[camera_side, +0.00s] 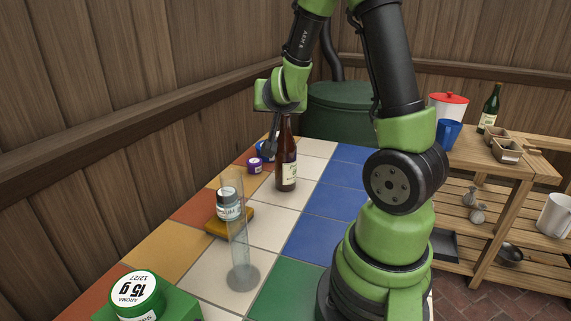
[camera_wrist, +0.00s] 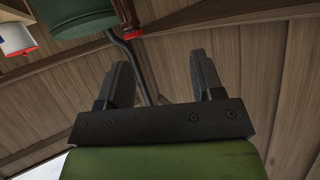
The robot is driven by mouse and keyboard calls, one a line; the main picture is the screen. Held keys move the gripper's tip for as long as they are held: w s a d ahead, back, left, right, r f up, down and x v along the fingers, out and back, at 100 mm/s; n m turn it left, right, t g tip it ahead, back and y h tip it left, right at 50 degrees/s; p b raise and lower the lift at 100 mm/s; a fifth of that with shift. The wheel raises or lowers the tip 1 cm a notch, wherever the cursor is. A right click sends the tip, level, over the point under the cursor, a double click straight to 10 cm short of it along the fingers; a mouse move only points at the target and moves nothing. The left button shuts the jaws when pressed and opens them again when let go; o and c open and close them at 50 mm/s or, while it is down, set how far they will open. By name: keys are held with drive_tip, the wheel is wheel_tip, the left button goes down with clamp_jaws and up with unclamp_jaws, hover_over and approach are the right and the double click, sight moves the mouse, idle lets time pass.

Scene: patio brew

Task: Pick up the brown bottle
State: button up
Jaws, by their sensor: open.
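The brown bottle (camera_side: 286,158) stands upright on the tiled table in the side view, with a pale label on its front. My gripper (camera_side: 270,150) hangs beside the bottle's left side, at the height of its upper half, and partly overlaps it in the picture. I cannot tell whether it touches the bottle. In the wrist view my gripper (camera_wrist: 163,80) has its two fingers apart with nothing between them. A reddish-brown bottle neck (camera_wrist: 127,18) shows at the top of that view, beyond the fingers and left of the gap.
Small jars (camera_side: 255,165) stand just left of the bottle. Blue tiles (camera_side: 330,205) to the right are clear. A wooden shelf (camera_side: 480,165) holds cups and a green bottle.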

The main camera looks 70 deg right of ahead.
drive_tip(key=shift+g+h, duration=0.7)
drive_tip(key=shift+h, duration=0.2)
drive_tip(key=shift+s+d+f+x, duration=0.1)
drive_tip(key=shift+s+x, duration=0.3)
drive_tip(key=shift+x, duration=1.6)
drive_tip(key=shift+s+d+f+x, duration=0.15)
drive_tip(key=shift+s+x, duration=0.2)
drive_tip(key=shift+x, duration=1.65)
drive_tip(key=shift+s+d+f+x, duration=0.1)
drive_tip(key=shift+s+x, duration=0.3)
drive_tip(key=shift+x, duration=1.6)
drive_tip(key=shift+r, duration=0.1)
drive_tip(key=shift+c, duration=0.2)
clamp_jaws()
